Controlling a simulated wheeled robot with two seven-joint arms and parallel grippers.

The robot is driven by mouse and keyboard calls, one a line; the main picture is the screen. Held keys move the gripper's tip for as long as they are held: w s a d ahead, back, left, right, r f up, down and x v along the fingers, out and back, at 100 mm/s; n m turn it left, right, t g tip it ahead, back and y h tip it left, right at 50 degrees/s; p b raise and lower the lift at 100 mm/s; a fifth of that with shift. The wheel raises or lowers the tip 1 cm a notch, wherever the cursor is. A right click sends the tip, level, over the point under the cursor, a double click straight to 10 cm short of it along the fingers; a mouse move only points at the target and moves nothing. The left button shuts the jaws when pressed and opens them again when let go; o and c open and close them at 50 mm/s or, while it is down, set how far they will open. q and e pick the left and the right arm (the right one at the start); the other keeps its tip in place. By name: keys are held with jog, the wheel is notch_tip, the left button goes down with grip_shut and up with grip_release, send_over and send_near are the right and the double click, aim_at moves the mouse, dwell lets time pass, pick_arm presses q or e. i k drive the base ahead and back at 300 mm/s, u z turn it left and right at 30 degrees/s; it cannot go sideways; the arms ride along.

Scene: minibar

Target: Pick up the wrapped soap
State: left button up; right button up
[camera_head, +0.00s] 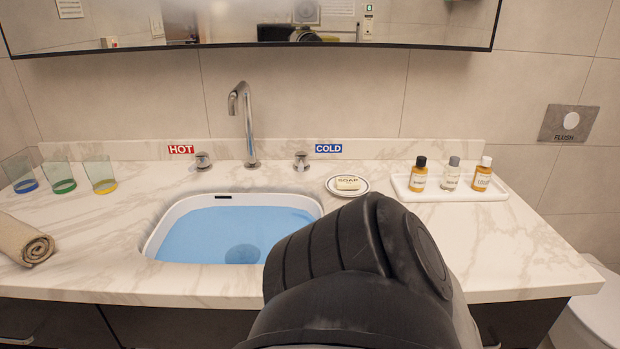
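The wrapped soap (348,183), a pale bar with dark lettering, lies on a small round white dish (334,190) with a dark ring, on the counter to the right of the sink. A large black link of my own arm rises from the bottom middle of the view. Its top edge comes close below the dish in the picture and covers part of the counter and the sink's right front corner. Neither of my grippers shows in this view.
The sink (165,222) holds blue water below a tall faucet (248,125) and two knobs. Three bottles stand on a white tray (452,195) to the right. Three glasses (63,176) and a rolled towel (22,239) are at the left. The right counter front is clear.

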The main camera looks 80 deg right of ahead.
aim_at(341, 183)
jog(key=k, duration=0.9)
jog(key=z, duration=0.7)
